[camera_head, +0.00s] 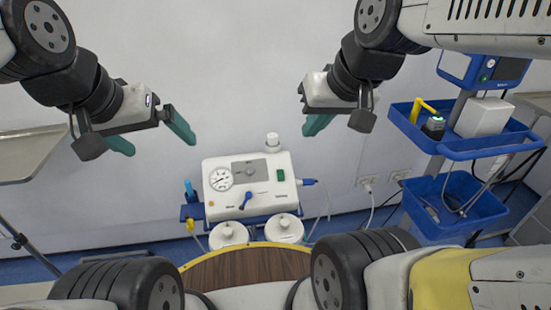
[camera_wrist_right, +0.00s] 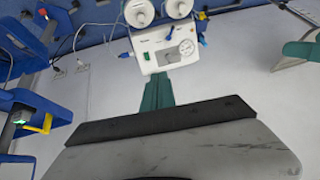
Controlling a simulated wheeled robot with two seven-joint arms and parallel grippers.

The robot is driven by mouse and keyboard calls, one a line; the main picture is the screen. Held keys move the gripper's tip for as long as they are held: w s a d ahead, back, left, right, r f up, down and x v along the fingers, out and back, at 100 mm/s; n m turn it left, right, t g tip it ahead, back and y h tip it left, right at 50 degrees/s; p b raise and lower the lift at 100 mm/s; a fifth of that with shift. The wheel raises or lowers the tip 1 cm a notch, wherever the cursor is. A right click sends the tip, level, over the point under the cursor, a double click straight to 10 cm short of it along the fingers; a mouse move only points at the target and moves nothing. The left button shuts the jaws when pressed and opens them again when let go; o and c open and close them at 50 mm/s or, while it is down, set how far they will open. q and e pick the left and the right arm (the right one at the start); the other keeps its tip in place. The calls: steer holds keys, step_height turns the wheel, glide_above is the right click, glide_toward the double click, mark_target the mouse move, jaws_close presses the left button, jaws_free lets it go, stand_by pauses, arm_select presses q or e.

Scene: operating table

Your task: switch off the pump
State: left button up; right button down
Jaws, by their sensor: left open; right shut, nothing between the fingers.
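The pump (camera_head: 232,202) is a white box with a round gauge (camera_head: 221,179), a grey dial plate, a blue lever (camera_head: 246,199) and a green switch (camera_head: 280,175) at its upper right. In the right wrist view the pump (camera_wrist_right: 180,52) appears upside down, beyond my fingers. My left gripper (camera_head: 150,135) is open and empty, up and to the left of the pump. My right gripper (camera_head: 314,124) is shut with nothing held, up and to the right of the pump; its teal fingers (camera_wrist_right: 157,92) also show in the wrist view. Neither gripper touches the pump.
Two white-lidded jars (camera_head: 285,228) stand below the pump front. A blue-trayed cart (camera_head: 461,145) with a monitor stands at the right. A grey tray (camera_head: 25,150) is at the left edge. A blue connector and cable leave the pump's right side.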

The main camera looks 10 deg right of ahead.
steer(key=w+d+f+n+g+y, duration=0.1)
steer(key=w+d+f+n+g, duration=0.2)
steer(key=w+f+n, duration=1.4)
steer(key=w+d+f, duration=0.1)
steer(key=w+f, duration=0.4)
steer(key=w, duration=0.1)
steer(key=shift+w, duration=0.4)
glide_toward(281, 173)
step_height(281, 173, down, 3)
steer(key=s+a, duration=0.1)
steer(key=a, duration=0.1)
steer(key=shift+w+d+f, duration=0.25)
steer(key=shift+w+f, duration=0.7)
steer(key=shift+w, duration=0.15)
steer(key=shift+w+f, duration=0.3)
